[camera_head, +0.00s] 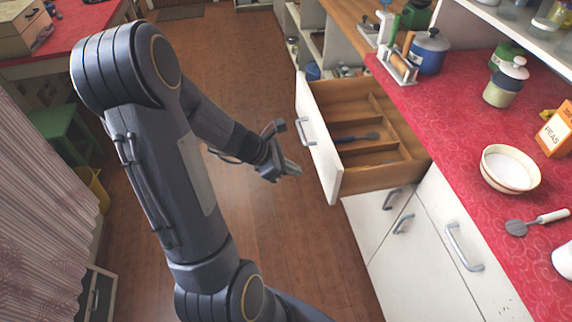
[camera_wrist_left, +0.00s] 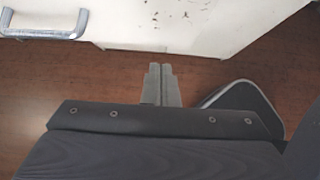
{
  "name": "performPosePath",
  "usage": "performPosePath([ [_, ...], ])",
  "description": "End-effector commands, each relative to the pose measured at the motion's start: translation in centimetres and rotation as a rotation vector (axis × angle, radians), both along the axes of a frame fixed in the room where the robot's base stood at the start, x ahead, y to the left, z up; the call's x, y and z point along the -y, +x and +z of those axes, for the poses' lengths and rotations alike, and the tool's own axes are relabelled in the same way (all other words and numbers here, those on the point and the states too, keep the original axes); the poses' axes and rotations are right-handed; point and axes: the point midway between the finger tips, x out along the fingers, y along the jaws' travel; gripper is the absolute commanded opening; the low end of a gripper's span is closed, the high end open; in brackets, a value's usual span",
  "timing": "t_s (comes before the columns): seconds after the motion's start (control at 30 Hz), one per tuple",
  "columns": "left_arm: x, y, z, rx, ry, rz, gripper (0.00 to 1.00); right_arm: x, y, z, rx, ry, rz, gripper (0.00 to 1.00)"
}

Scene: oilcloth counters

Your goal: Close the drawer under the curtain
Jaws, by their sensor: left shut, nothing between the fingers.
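A white-fronted wooden drawer (camera_head: 322,150) stands pulled out from the red-topped counter on the right in the head view. Its inside has compartments, with a dark utensil (camera_head: 358,137) lying in one. A grey bar handle (camera_head: 306,131) is on its front. My left gripper (camera_head: 297,168) is shut and empty, just left of the drawer front and below the handle. In the left wrist view the shut fingers (camera_wrist_left: 160,70) point toward a white front (camera_wrist_left: 190,20) with a handle (camera_wrist_left: 42,23); contact cannot be told. A pink striped curtain (camera_head: 50,210) hangs at the left. My right gripper is not in view.
The red counter (camera_head: 445,120) holds a blue pot (camera_head: 428,54), a bowl (camera_head: 509,168) and a spatula (camera_head: 538,222). Closed white fronts with handles lie below the open drawer. A green stool (camera_head: 58,130) stands by the curtain. The wooden floor (camera_head: 240,50) between is clear.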

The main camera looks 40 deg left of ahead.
Motion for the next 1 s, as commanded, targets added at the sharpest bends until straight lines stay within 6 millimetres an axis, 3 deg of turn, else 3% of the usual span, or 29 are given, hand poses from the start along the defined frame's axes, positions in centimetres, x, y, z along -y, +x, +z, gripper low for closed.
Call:
performPosePath([
  [0.03,0.7,0.6,-1.2,-0.003,-0.002,-0.005,0.00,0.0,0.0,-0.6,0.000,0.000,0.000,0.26],
  [0.17,1.9,2.0,-3.0,-0.003,0.000,-0.005,0.00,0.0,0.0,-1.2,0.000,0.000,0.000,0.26],
  [0.43,4.0,4.6,-2.5,0.001,0.002,-0.005,0.00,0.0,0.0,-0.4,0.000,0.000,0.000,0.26],
  [1.0,4.5,5.3,-2.5,0.001,0.002,-0.004,0.00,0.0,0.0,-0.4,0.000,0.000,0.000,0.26],
])
